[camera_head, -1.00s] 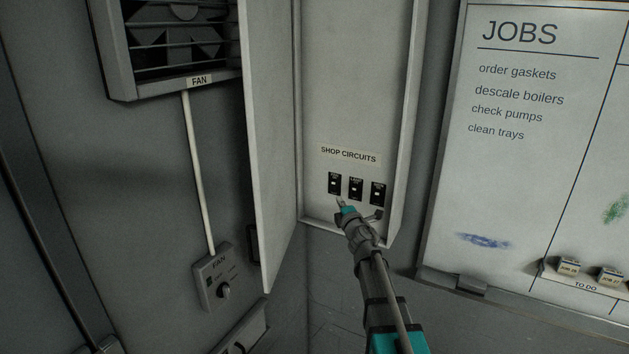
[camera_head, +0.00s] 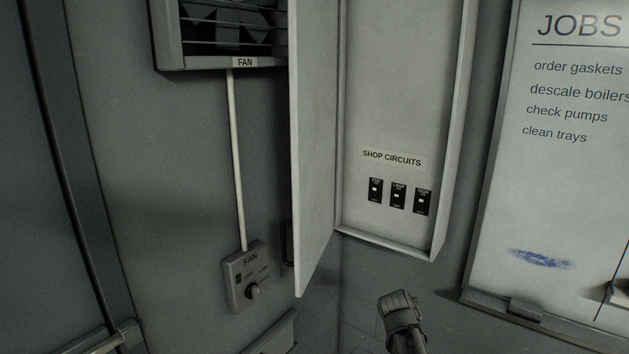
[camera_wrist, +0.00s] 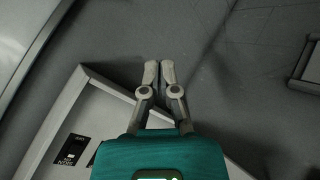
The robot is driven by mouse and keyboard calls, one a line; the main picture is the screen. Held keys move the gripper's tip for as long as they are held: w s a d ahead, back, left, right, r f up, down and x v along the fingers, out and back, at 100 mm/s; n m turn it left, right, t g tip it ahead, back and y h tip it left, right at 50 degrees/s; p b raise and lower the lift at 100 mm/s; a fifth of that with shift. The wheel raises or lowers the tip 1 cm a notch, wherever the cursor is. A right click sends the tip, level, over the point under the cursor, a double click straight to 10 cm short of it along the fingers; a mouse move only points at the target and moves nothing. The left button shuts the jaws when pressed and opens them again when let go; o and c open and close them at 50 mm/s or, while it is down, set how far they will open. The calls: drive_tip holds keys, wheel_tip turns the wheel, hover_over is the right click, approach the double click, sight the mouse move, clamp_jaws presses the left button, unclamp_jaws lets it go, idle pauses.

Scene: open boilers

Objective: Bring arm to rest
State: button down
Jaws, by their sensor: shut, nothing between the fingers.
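My gripper (camera_wrist: 159,72) shows in the wrist view with its two fingers together, shut and empty. It is over the lower rim of the open circuit box (camera_wrist: 85,98), clear of the switches. In the head view the gripper's fingers cannot be made out; a grey part of my arm shows at the bottom, below the box. The open circuit box (camera_head: 388,240) has a SHOP CIRCUITS label (camera_head: 392,159) above three black switches (camera_head: 398,196). One black switch (camera_wrist: 70,149) also shows at the lower left in the wrist view.
The box's door (camera_head: 315,150) stands open on the left. A fan control (camera_head: 246,277) is on the wall left of it, below the fan (camera_head: 225,30). A JOBS whiteboard (camera_head: 560,180) is at the right. The wall below the box looks mostly clear.

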drive_tip(key=s+a+f+m+g+y+b, duration=0.2)
drive_tip(key=s+a+f+g+b, duration=0.1)
drive_tip(key=s+f, duration=0.4)
drive_tip(key=s+a+f+m+g+y+b, duration=0.1)
drive_tip(key=s+a+f+g, duration=0.4)
drive_tip(key=s, duration=0.6)
drive_tip(key=shift+s+a+f+m+y+b, duration=0.15)
drive_tip(key=shift+a+f+m+y+b, duration=0.2)
drive_tip(key=shift+f+y+b, duration=0.7)
drive_tip(key=shift+d+r+h, duration=0.2)
drive_tip(key=shift+h, duration=0.05)
